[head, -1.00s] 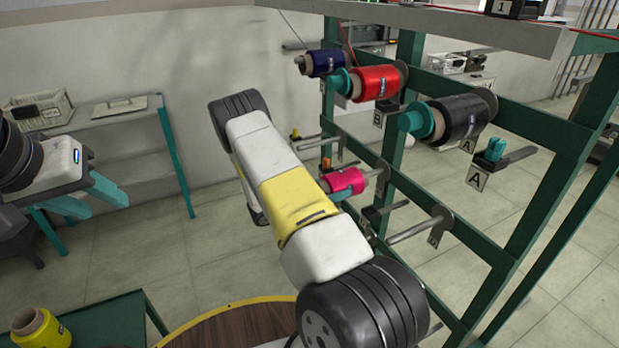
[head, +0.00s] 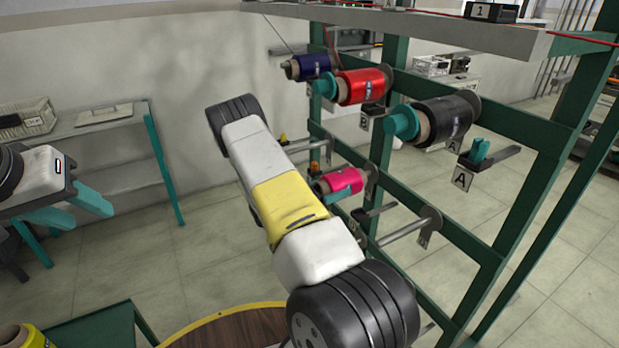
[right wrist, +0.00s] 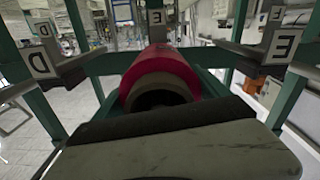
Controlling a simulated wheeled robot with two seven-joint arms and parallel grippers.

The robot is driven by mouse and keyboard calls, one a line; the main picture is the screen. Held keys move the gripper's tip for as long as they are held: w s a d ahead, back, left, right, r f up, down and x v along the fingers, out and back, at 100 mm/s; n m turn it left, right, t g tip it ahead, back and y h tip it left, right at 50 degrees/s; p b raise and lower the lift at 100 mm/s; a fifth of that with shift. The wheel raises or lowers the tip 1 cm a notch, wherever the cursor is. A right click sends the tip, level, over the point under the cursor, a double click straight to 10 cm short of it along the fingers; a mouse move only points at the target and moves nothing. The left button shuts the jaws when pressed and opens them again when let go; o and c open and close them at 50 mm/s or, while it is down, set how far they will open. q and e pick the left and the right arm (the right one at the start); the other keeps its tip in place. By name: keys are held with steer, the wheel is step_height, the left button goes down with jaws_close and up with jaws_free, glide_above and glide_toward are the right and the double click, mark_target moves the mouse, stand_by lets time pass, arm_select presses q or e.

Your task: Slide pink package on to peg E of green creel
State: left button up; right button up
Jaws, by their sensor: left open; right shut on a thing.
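The pink package (head: 341,181) lies level at the green creel (head: 525,125), lined up with a middle-row peg. Its far end is close to that peg's round plate (head: 371,179), with little or no peg showing between them. In the right wrist view the pink package (right wrist: 165,62) is end-on, with its dark tube opening facing me and an E label (right wrist: 157,17) straight behind it. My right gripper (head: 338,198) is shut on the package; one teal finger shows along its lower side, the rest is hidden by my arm. My left gripper (head: 70,207) is open and empty at the far left.
Blue (head: 308,67), red (head: 362,86) and black (head: 445,122) packages hang on the upper row. A bare peg (head: 402,232) sits in front of the pink package. A yellow package (head: 18,338) is at the lower left. A shelf overhangs the creel.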

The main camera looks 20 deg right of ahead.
steer(key=shift+w+d, duration=0.1)
steer(key=shift+d, duration=1.5)
steer(key=shift+f, duration=0.5)
steer(key=o, duration=1.6)
steer(key=shift+c, duration=0.2)
steer(key=shift+a, duration=0.1)
steer(key=a, duration=0.7)
steer(key=shift+s+a, duration=0.3)
steer(key=shift+a, duration=0.05)
